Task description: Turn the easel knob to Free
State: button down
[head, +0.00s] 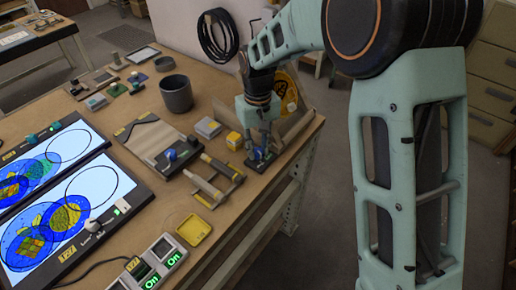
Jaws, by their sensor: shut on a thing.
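The easel (290,125) stands at the right corner of the table, with a round yellow glass piece (285,92) leaning on it. At its front is a small dark base plate (259,166) with a blue knob (256,155). My gripper (261,148) points down at this knob from above, its fingers shut on it. The fingers hide part of the knob. The lettering on the plate is too small to read, so the knob's setting cannot be told.
A yellow-and-white block (234,140) and a grey block (208,127) stand close left of my gripper. A dark cup (176,93), a board with another blue knob (170,155) and lit panels (75,205) are further left.

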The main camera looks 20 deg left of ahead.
aim_at(258, 151)
jog(key=shift+m, duration=1.1)
jog(key=c, duration=1.7)
grip_release()
jog(key=shift+r, duration=0.1)
notch_tip(258, 151, up, 12)
jog(key=shift+f, duration=0.1)
